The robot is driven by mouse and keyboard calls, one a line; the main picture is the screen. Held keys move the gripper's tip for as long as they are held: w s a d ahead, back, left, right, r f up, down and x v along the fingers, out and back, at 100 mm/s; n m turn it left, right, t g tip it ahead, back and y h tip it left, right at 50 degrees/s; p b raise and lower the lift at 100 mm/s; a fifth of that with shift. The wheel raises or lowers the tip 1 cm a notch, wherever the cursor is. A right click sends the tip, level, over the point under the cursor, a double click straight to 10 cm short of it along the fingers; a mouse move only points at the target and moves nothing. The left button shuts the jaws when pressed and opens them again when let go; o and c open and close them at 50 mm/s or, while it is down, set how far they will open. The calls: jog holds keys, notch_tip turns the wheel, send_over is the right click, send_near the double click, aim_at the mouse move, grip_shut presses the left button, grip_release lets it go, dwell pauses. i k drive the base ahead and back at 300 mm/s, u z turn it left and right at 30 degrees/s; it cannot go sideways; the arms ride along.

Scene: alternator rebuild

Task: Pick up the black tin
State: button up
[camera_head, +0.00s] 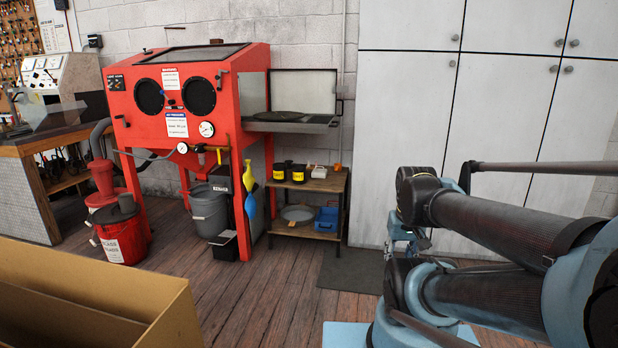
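Two small black tins with yellow labels stand side by side on the top of a low wooden shelf unit (312,184), to the right of the red blast cabinet. One is the left black tin (279,173), the other the right black tin (299,174). I cannot tell them apart beyond their places. My arm is folded at the right of the view, well apart from the shelf. The part that seems to be my gripper (402,232) is small and partly hidden by my arm links; its fingers cannot be made out.
The red blast cabinet (180,95) stands behind, with a grey bucket (209,212) beneath. A blue crate (326,219) and grey pan sit on the lower shelf. A cardboard box (90,290) fills the lower left. The wooden floor before the shelf is clear; a dark mat (352,270) lies right.

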aim_at(279, 169)
jog(key=z, duration=0.1)
jog(key=i, duration=1)
jog(key=u, duration=0.05)
